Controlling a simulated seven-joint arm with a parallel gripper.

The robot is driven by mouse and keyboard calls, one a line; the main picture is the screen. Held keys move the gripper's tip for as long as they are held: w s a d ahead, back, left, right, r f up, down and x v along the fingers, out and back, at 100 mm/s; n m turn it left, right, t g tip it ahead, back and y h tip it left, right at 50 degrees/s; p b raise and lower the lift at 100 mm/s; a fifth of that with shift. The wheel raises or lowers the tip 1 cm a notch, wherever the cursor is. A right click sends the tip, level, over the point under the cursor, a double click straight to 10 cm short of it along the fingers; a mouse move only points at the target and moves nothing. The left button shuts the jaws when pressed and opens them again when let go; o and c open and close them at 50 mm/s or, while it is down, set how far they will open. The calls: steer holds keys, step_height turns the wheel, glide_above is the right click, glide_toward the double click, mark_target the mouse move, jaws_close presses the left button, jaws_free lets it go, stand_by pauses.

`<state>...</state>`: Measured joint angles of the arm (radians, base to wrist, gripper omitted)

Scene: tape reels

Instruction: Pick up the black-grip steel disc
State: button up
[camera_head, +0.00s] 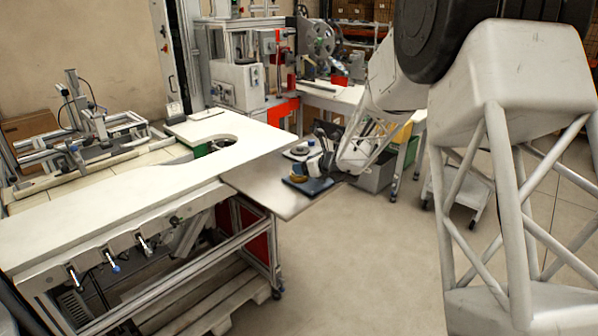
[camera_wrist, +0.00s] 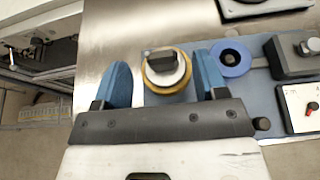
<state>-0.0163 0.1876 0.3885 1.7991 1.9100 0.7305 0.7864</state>
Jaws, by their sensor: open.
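The black-grip steel disc (camera_wrist: 166,74) is a pale round plate with a dark block grip on top. In the wrist view it lies over a yellow-brown tape ring (camera_wrist: 167,94) on a blue-grey board. My gripper (camera_wrist: 162,62) has two blue fingers spread apart, one at each side of the disc, with gaps between. Nothing is held. The dark bar of the gripper hides the near part of the board. In the head view the yellow ring (camera_head: 299,177) shows small on the steel tabletop, by the end of my arm; the disc is hard to make out there.
In the wrist view a blue ring (camera_wrist: 231,59) and a dark block (camera_wrist: 288,57) stand right of the right finger, with a white switch box (camera_wrist: 298,108) nearer. A dark-edged plate (camera_wrist: 250,7) lies at the top. The steel tabletop (camera_wrist: 115,28) is bare at upper left.

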steer(key=shift+x, duration=2.6)
steer(key=shift+w+d, duration=0.1)
steer(key=shift+c, duration=0.3)
steer(key=c, duration=1)
steer(key=shift+c, duration=0.2)
step_height(320, 180, up, 3)
steer(key=shift+r, duration=0.2)
steer(key=shift+s+r, duration=0.15)
steer(key=shift+s, duration=0.2)
steer(key=s+d+r, duration=0.1)
steer(key=s+d, duration=0.1)
steer(key=s, duration=1.3)
steer(key=shift+d+r, duration=0.2)
steer(key=shift+d, duration=0.15)
